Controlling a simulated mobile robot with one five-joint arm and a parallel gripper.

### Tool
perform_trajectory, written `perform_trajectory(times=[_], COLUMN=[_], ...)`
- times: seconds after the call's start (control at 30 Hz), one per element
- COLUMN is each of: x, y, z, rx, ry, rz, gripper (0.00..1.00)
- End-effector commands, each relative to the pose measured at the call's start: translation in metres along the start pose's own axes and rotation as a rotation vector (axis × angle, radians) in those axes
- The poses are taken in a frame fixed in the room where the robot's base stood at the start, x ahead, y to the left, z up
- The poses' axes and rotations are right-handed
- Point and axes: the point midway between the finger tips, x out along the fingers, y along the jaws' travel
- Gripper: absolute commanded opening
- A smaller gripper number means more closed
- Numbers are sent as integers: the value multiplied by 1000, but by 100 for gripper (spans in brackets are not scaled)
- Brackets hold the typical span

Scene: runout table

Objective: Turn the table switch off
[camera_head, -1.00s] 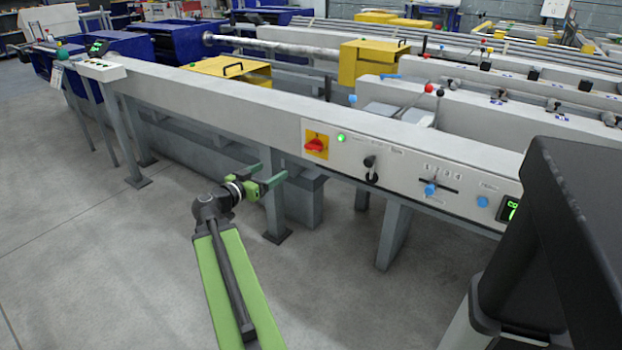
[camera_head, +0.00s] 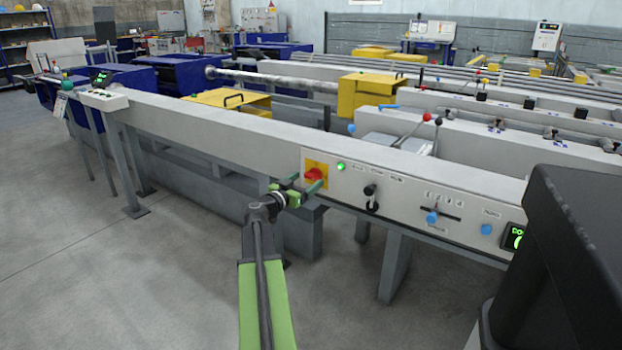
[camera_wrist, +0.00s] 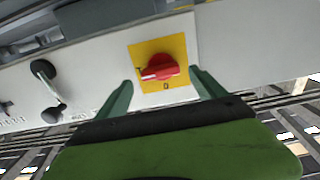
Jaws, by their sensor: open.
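The table switch is a red rotary knob (camera_head: 315,174) on a yellow square plate, set in the light panel on the table's side. In the wrist view the red knob (camera_wrist: 159,67) sits between my two green fingertips, a little beyond them. Its white mark points to the left in that view, and a "0" shows at the plate's lower edge. My gripper (camera_head: 301,188) is open with the fingers spread to either side of the knob. It also shows in the wrist view (camera_wrist: 163,90). Contact with the knob cannot be seen.
A green lamp (camera_head: 341,167) glows right of the switch. A black lever (camera_head: 371,194), a blue-knobbed slider (camera_head: 432,217) and a green display (camera_head: 514,237) lie farther right on the panel. Grey legs stand under the table. The floor in front is clear.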

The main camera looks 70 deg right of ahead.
Motion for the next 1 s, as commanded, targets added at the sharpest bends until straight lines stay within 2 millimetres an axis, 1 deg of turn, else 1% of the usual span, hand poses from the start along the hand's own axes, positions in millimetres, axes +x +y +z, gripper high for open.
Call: perform_trajectory(times=[0.03, 0.1, 0.2, 0.5, 0.53, 1.0], x=[11, 20, 28, 31, 31, 30], y=[-2, -1, -1, 0, 0, 0], z=[0, 0, 0, 0, 0, 0], rx=[0, 0, 0, 0, 0, 0], ry=[0, 0, 0, 0, 0, 0], rz=[1, 2, 0, -1, -1, 1], gripper=[80, 80, 80, 80, 79, 18])
